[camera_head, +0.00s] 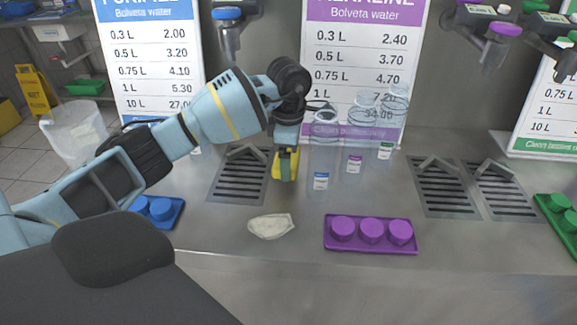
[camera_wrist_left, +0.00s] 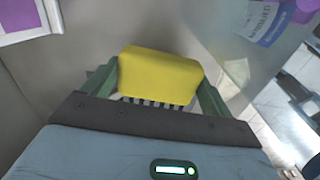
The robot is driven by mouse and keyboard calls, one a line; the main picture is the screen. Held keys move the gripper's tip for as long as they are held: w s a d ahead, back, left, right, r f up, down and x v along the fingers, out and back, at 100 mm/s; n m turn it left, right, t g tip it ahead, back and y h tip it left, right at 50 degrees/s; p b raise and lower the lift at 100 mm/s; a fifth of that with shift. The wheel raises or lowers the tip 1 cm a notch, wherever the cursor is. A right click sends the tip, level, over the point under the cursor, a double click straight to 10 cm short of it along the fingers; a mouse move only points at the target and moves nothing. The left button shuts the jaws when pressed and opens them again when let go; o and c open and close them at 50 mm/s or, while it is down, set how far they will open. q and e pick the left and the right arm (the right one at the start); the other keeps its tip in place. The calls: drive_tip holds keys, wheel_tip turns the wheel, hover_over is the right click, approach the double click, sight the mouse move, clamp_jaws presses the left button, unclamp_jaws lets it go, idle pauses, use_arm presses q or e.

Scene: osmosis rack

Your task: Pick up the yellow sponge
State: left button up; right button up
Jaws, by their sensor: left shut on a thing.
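The yellow sponge (camera_wrist_left: 158,76) is a small block between the two green fingers of my left gripper (camera_wrist_left: 155,90) in the left wrist view. Both fingers touch its sides. In the head view my left gripper (camera_head: 285,165) points down, with the yellow sponge (camera_head: 284,175) partly hidden between its fingers. It is beside the left drain grate, close to the clear bottles. I cannot tell from the head view whether the sponge is clear of the counter. My right gripper is not in view.
Clear bottles (camera_head: 322,160) stand just right of my left gripper. A drain grate (camera_head: 238,176) lies to its left. In front are a white cloth-like item (camera_head: 271,226) and a purple tray (camera_head: 370,246) of caps. Price boards (camera_head: 352,60) stand behind. The front counter edge is mostly clear.

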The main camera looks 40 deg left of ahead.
use_arm(q)
wheel_tip(320, 180, up, 6)
idle(0.4)
drive_tip(key=o, duration=0.3)
drive_tip(key=shift+c, duration=1.1)
